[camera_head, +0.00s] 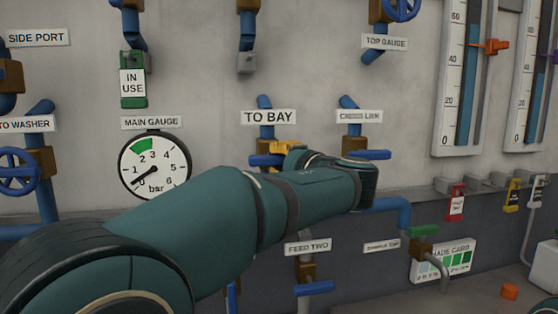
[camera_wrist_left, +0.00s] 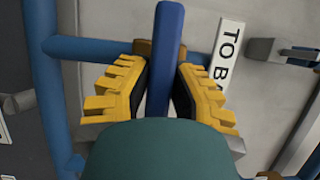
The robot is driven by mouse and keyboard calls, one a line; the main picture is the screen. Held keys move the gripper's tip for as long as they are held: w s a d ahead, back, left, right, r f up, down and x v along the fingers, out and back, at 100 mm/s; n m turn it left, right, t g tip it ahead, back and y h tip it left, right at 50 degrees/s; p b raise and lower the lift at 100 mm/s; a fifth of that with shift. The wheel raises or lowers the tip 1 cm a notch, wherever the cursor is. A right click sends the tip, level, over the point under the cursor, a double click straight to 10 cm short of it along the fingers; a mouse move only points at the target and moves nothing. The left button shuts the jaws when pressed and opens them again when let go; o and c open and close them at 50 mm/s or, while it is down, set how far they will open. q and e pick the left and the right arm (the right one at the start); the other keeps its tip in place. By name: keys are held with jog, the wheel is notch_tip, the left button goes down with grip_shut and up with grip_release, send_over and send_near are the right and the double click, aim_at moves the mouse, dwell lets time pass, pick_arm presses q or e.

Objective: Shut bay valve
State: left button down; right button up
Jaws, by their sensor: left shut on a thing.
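The bay valve sits under the "TO BAY" label (camera_head: 268,117), on a blue pipe with a brown body. Its blue lever (camera_head: 262,160) lies level, across the upright pipe, in the head view. My left gripper (camera_head: 286,151) is at the lever, partly hidden behind my own wrist. In the left wrist view the blue lever (camera_wrist_left: 168,50) runs between the two yellow-padded fingers, one on each side, and the gripper (camera_wrist_left: 160,82) is shut on it. The lever's lower part there is hidden by my gripper's body. My right gripper is not in view.
The "CROSS LINK" valve's blue lever (camera_head: 375,155) is close by on the right. A "FEED TWO" valve lever (camera_head: 313,288) is below. The main gauge (camera_head: 155,166) is left, its needle near the low end. An "IN USE" tag (camera_head: 133,84) hangs upper left.

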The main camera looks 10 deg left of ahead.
pick_arm(q)
jog(key=shift+r, duration=0.1)
jog(key=c, duration=0.8)
grip_release()
jog(key=shift+w, duration=0.1)
jog(key=v, duration=1.2)
